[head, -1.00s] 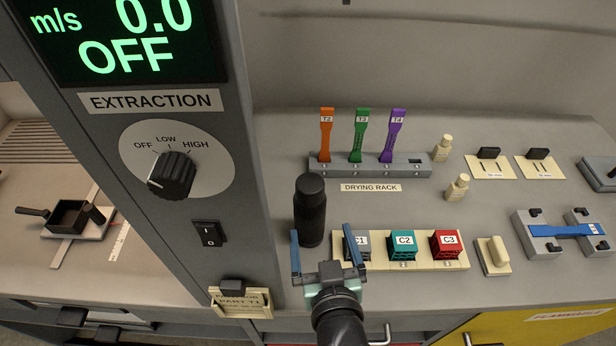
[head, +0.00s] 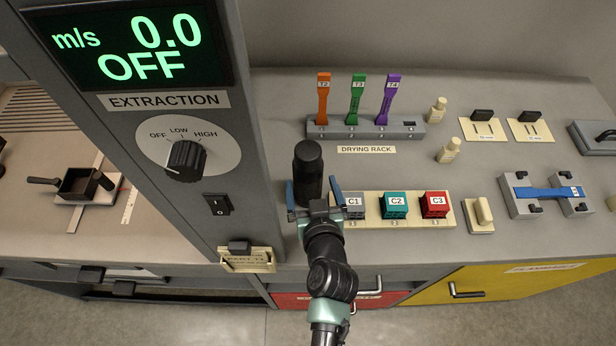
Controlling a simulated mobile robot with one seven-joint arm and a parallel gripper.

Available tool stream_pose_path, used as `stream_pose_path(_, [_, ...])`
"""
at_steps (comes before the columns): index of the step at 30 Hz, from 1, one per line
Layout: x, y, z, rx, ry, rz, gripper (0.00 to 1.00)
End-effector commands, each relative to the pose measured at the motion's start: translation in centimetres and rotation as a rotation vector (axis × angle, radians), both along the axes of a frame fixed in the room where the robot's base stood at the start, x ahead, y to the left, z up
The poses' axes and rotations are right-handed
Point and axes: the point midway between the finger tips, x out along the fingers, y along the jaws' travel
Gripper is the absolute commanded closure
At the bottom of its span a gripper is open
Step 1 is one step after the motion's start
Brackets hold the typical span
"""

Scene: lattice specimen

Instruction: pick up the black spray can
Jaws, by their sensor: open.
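The black spray can (head: 308,170) stands upright on the grey bench, just right of the extraction control column. My gripper (head: 314,190) is open, its two blue fingers spread apart on either side of the can's lower part as seen from the head. The can's base is partly hidden behind the gripper. I cannot tell whether the fingers touch the can or how far they reach around it.
The cream tray with cubes C1 (head: 353,204), C2 (head: 393,204) and C3 (head: 434,204) lies close to the right of my gripper. The control column (head: 225,185) stands close on the left. The drying rack (head: 365,130) holds three coloured specimens behind.

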Motion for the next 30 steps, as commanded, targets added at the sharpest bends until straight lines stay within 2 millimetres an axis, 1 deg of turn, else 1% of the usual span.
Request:
stream_pose_path(4, [0.8,0.2,-0.3,0.002,0.001,0.001,0.00])
stream_pose_path(12, [3.5,0.6,-1.8,0.000,0.000,0.001,0.00])
stream_pose_path(15, [4.2,0.8,-2.2,0.001,0.001,0.002,0.00])
stream_pose_path(18, [4.5,0.8,-2.3,0.000,0.000,0.001,0.00])
stream_pose_path(25, [4.5,0.8,-2.4,0.001,0.000,0.001,0.00])
stream_pose_path(26, [4.5,0.8,-2.4,0.001,0.000,0.001,0.02])
stream_pose_path(30, [4.5,0.8,-2.4,0.001,0.000,0.001,0.27])
